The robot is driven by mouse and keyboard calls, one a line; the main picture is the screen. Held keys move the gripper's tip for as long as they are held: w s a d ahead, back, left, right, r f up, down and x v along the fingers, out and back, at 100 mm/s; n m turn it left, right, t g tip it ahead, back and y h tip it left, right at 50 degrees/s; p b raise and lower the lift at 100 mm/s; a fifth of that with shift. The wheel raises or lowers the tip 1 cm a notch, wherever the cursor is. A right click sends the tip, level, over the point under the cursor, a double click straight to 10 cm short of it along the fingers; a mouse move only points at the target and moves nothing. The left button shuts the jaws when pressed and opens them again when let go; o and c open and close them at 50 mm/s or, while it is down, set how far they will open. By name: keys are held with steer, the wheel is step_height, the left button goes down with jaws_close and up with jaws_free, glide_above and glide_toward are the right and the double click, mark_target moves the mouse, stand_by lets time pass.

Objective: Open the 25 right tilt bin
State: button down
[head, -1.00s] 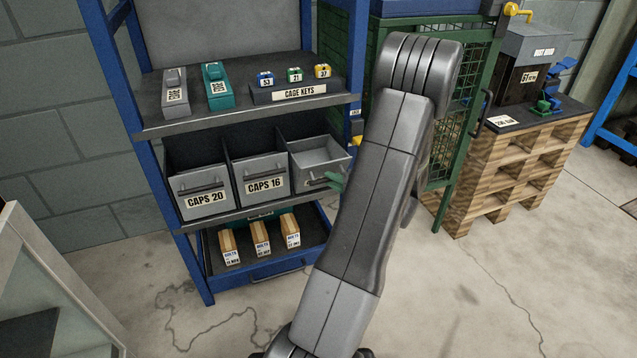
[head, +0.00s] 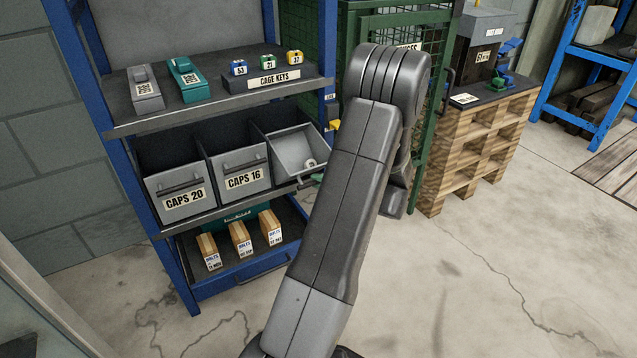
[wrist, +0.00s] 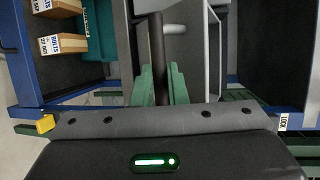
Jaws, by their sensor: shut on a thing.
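The right tilt bin (head: 290,149) is the grey bin at the right end of the middle shelf, beside the CAPS 16 bin. It is tilted outward, its top open, with a small pale round item (head: 309,164) inside. Its label is not readable from here. In the wrist view the grey bin (wrist: 190,62) has a dark bar handle (wrist: 156,45). My gripper (wrist: 160,88) is shut on this handle, its green fingers on either side. In the head view, only a bit of green finger (head: 318,179) shows at the bin's front; my arm hides the rest.
The CAPS 20 bin (head: 180,192) and CAPS 16 bin (head: 243,174) stand upright to the left. Above is a shelf with cage keys (head: 274,79); below are bolt boxes (head: 240,240). A green mesh cage (head: 427,150) and pallets (head: 470,150) stand right. Front floor is clear.

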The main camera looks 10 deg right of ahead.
steer(key=shift+w+a+f, duration=0.1)
stand_by(0.3)
steer(key=c, duration=1.5)
jaws_free()
steer(key=shift+w+a+f, duration=0.1)
steer(key=shift+w, duration=0.05)
steer(key=shift+o, duration=0.2)
steer(key=p+v, duration=0.4)
steer(key=v, duration=1)
steer(key=shift+c, duration=0.2)
